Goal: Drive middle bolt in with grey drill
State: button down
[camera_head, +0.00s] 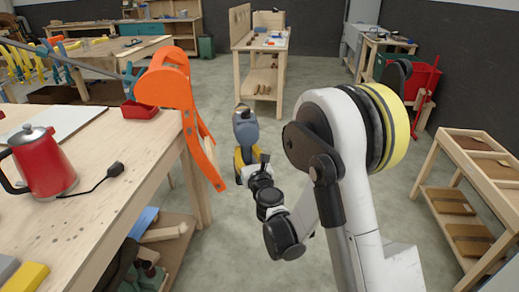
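An orange chair form (166,86) stands at the right edge of the wooden workbench, with a long orange strip slanting down past the bench edge. The grey drill (246,126) is upright in mid-air to the right of this form, at the end of my arm. My gripper (247,158) appears shut around the drill's lower part; its fingertips are small and partly hidden. The drill is apart from the orange form in the picture.
The near workbench (131,152) holds a red kettle (43,162), a black cable and a red tray (139,110). A wooden shelf rack (437,160) stands at right, and a wooden stand (259,68) behind. The grey floor between them is clear.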

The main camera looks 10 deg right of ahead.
jog(key=w+a+f+n+y+b, duration=0.15)
jog(key=w+a+f, duration=0.25)
jog(key=a+f, duration=0.55)
jog(key=w+a+f+y+b, duration=0.15)
jog(key=w+a+f, duration=0.25)
jog(key=a+f, duration=0.55)
jog(key=w+r, duration=0.1)
jog(key=w, duration=0.5)
jog(key=shift+w+a+h+b, duration=0.2)
jog(key=shift+w+h+b, duration=0.05)
jog(key=shift+h+b, duration=0.1)
jog(key=shift+w+d+r, duration=0.1)
jog(key=shift+w+d, duration=0.05)
jog(key=shift+w, duration=0.25)
